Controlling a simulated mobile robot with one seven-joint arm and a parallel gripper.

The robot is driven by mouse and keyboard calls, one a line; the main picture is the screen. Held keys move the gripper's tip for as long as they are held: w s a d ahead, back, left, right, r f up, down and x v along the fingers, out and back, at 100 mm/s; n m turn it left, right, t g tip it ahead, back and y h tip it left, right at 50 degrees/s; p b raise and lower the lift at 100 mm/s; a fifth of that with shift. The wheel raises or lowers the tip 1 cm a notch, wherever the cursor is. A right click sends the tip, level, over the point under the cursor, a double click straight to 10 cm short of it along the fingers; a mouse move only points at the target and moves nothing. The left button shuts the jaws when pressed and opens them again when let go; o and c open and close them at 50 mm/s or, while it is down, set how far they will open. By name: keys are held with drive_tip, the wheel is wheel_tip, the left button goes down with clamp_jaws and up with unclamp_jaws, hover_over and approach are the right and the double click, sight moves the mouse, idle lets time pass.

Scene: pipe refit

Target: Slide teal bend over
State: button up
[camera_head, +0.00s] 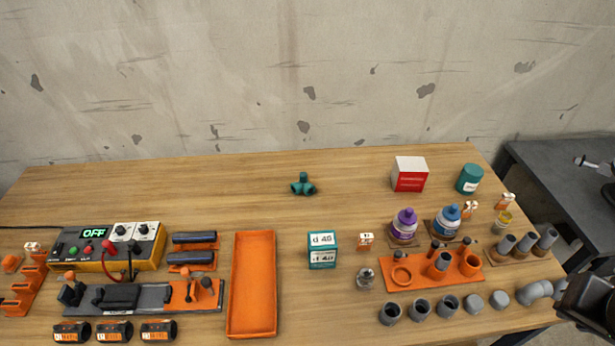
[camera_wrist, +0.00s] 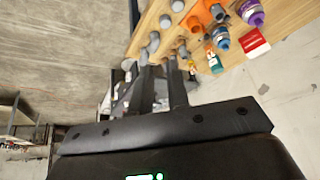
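A teal pipe fitting (camera_head: 303,184), the only teal pipe piece I see, sits alone near the back middle of the wooden table. It has several short stubs, and I cannot tell for sure that it is the bend. It does not show clearly in the wrist view. My gripper (camera_wrist: 158,70) has its two dark fingers apart with nothing visible held between them. In the head view a dark part of my arm shows at the right edge, beside the grey elbow and far from the teal fitting.
An orange tray (camera_head: 252,285) lies left of centre, beside a welding control box (camera_head: 108,246). A teal-white box (camera_head: 322,250) stands in front of the fitting. Bottles, an orange rack (camera_head: 432,270) and grey pipe pieces crowd the right. Table around the fitting is clear.

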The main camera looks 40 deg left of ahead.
drive_tip(key=shift+m+g+y, duration=0.4)
drive_tip(key=shift+g, duration=0.2)
drive_tip(key=w+a+r, duration=0.1)
drive_tip(key=w, duration=0.1)
drive_tip(key=w+a+r, duration=0.1)
drive_tip(key=w+a, duration=0.1)
drive_tip(key=w+a+r, duration=0.1)
drive_tip(key=w+a, duration=0.1)
drive_tip(key=w, duration=0.1)
clamp_jaws()
drive_tip(key=w+a+f+m+g+y, duration=0.1)
drive_tip(key=w+a+f+g, duration=0.15)
drive_tip(key=w+a, duration=0.6)
drive_tip(key=w+a+f+m+g+y, duration=0.1)
drive_tip(key=w+a+f+g+y, duration=0.15)
drive_tip(key=w+a, duration=0.65)
drive_tip(key=w+a+f+m+g+y, duration=0.1)
drive_tip(key=w+a+f+m, duration=0.2)
drive_tip(key=a, duration=1.1)
drive_tip(key=m+g+y, duration=0.3)
drive_tip(key=g, duration=0.3)
approach(310, 183)
drive_tip(key=shift+h, duration=0.25)
drive_tip(key=s+a, duration=0.2)
drive_tip(key=a, duration=0.1)
drive_tip(key=s+a, duration=0.3)
drive_tip(key=shift+s+a, duration=0.15)
drive_tip(key=shift+f, duration=0.3)
drive_tip(key=shift+f, duration=0.1)
